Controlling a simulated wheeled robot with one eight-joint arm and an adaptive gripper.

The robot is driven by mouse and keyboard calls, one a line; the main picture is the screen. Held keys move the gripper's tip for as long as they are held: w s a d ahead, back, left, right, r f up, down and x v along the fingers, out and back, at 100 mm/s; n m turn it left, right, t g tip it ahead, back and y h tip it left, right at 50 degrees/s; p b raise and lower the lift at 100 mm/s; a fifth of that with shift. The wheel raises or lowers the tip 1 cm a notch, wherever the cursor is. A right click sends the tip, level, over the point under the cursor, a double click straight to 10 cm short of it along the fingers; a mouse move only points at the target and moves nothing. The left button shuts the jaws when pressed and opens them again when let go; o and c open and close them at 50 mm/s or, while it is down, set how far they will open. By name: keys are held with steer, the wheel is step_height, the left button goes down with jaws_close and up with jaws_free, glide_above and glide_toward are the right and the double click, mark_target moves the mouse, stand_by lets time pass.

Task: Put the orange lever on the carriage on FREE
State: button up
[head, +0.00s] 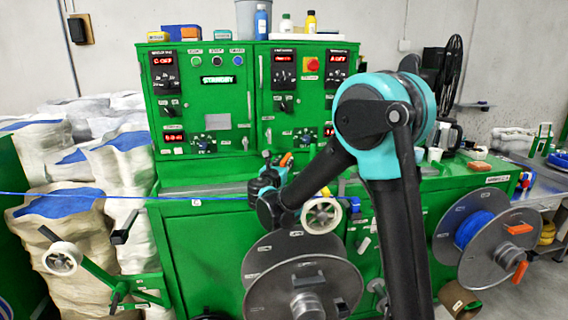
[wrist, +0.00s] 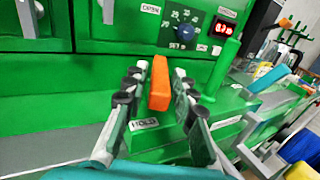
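The orange lever (wrist: 159,83) stands upright in the middle of the wrist view, between the two fingers of my gripper (wrist: 158,90). The gripper is open, with a gap on each side of the lever. A plate reading HOLD (wrist: 143,124) is just below the lever, to its left. Another plate (wrist: 226,122) lies to the right; its text is too small to read. In the head view my gripper (head: 272,165) is at the front of the green machine, and a bit of the orange lever (head: 286,160) shows beside it. The carriage is mostly hidden by my arm.
A blue cable (head: 150,197) runs in from the left toward the gripper. A white guide wheel (head: 321,215) and a large grey reel (head: 304,289) are close below. The green cabinet (head: 205,100) rises behind.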

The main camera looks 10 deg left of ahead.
jaws_close()
steer(key=shift+d, duration=0.1)
steer(key=n+y, duration=0.1)
steer(key=y, duration=0.1)
steer(key=shift+d+n+y, duration=0.6)
steer(key=shift+n+y, duration=0.5)
steer(key=shift+y, duration=0.4)
steer(key=shift+d+n+y, duration=0.2)
steer(key=shift+n+y, duration=0.5)
steer(key=shift+y, duration=0.4)
steer(key=shift+o, duration=2)
jaws_free()
